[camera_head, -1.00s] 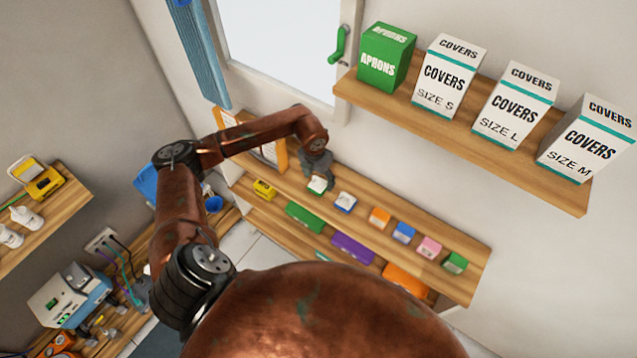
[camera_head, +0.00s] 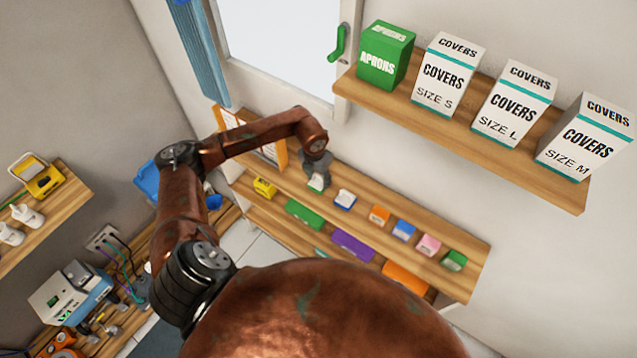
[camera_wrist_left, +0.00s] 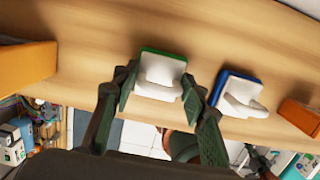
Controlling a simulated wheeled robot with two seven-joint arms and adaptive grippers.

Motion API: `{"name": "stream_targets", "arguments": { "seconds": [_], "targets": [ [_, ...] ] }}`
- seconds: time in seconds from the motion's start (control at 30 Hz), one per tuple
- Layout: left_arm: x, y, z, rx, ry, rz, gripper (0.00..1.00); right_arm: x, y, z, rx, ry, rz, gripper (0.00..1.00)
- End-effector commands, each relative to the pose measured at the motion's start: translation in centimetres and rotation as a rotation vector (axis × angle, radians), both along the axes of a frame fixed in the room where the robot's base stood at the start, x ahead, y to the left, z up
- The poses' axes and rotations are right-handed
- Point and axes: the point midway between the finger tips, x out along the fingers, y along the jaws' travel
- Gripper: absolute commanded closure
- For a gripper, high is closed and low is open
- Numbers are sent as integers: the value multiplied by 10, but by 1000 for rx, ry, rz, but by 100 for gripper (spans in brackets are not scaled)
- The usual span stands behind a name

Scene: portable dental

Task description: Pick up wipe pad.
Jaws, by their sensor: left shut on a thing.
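A small green-and-white item (camera_head: 318,182), which looks like the wipe pad, is near the left end of the upper shelf of a low wooden unit. In the left wrist view the item (camera_wrist_left: 159,76) has a green back and a white front piece. My left gripper (camera_head: 317,168) reaches down over it. In the left wrist view the fingers of my left gripper (camera_wrist_left: 158,88) are on either side of it, shut on it. I cannot tell whether it is lifted off the shelf. My right gripper is not in view.
A blue-and-white item (camera_head: 345,200) stands close to the right of the held one. An orange box (camera_head: 379,215) and several other small boxes continue the row. A yellow item (camera_head: 264,188) is to the left. A wall shelf (camera_head: 460,130) with cover boxes hangs above right.

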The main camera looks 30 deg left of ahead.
Motion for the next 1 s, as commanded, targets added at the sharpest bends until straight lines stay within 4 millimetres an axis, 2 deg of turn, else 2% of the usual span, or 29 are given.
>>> {"name": "stream_targets", "arguments": {
  "seconds": [0.33, 0.47, 0.57, 0.83, 1.0],
  "targets": [
    [0, 0, 3, 0, -1, -1, 81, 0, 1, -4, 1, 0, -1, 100],
    [1, 1, 14, 2, -3, -2, 81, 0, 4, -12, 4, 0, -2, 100],
    [2, 1, 29, 3, -5, -1, 81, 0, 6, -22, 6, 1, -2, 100],
    [-49, -10, 88, 4, -5, -3, 81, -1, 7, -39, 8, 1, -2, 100],
    [-91, -20, 106, 3, -2, -4, 81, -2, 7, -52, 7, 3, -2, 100]
  ]
}}
